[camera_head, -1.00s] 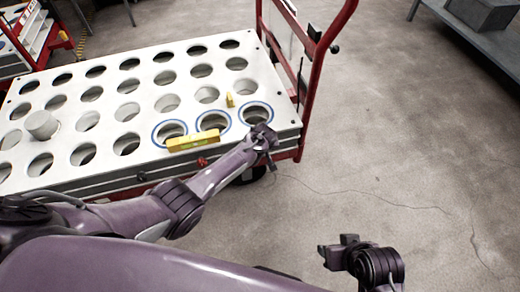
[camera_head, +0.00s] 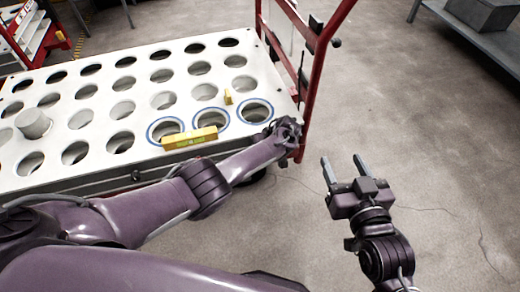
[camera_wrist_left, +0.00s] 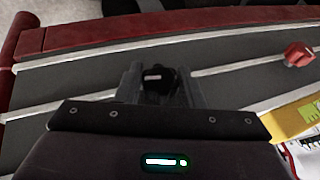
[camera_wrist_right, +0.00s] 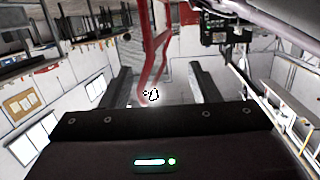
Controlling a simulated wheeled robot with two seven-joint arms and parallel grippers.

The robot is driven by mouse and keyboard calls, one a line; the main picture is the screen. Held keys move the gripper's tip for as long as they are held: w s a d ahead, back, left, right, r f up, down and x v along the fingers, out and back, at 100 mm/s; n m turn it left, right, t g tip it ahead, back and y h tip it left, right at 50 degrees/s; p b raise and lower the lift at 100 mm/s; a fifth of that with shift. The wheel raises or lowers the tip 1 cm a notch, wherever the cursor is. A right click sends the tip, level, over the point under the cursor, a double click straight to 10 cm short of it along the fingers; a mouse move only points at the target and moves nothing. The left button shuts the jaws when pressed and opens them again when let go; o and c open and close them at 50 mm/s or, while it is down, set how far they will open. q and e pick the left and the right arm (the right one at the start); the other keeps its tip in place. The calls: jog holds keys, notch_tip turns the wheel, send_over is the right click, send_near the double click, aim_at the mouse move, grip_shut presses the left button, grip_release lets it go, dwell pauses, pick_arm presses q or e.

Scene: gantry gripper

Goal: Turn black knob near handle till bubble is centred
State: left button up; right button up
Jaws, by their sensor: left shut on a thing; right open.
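The white cart (camera_head: 60,98) with rows of round holes stands at the left of the head view. My left gripper (camera_head: 288,128) is at the cart's corner near the red handle (camera_head: 325,62). In the left wrist view it is shut on a black knob (camera_wrist_left: 156,76) on the cart's grey side. In the head view this knob is hidden by the gripper. A yellow spirit level (camera_head: 190,139) lies along the cart's front edge; its bubble is too small to read. My right gripper (camera_head: 344,166) is open and empty over the floor.
A small yellow block (camera_head: 228,97) and a pale cylinder (camera_head: 34,122) sit on the cart top. A red knob (camera_wrist_left: 298,54) shows on the cart side in the left wrist view. Bare floor (camera_head: 430,130) lies right of the cart.

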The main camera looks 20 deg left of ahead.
jog(key=shift+w+r+t+y, duration=0.2)
jog(key=shift+r+t, duration=0.25)
jog(key=shift+r, duration=0.5)
jog(key=shift+w+r+t+y, duration=0.2)
jog(key=shift+r+t, duration=0.25)
jog(key=shift+r, duration=0.5)
pick_arm(q)
jog(key=o, duration=1)
pick_arm(e)
jog(key=shift+f, duration=0.1)
pick_arm(q)
jog(key=shift+p+v, duration=2.15)
jog(key=shift+v, duration=1.75)
pick_arm(e)
jog(key=s+d+f+g+h, duration=0.2)
jog(key=s+f+g, duration=0.4)
jog(key=f, duration=0.3)
jog(key=s+d+f+g+h, duration=0.2)
jog(key=s+f+g, duration=0.4)
jog(key=f, duration=0.3)
jog(key=shift+s+d+f+h, duration=0.15)
jog(key=shift+d+f+h, duration=0.1)
jog(key=shift+h, duration=0.15)
pick_arm(q)
jog(key=shift+d+f, duration=0.1)
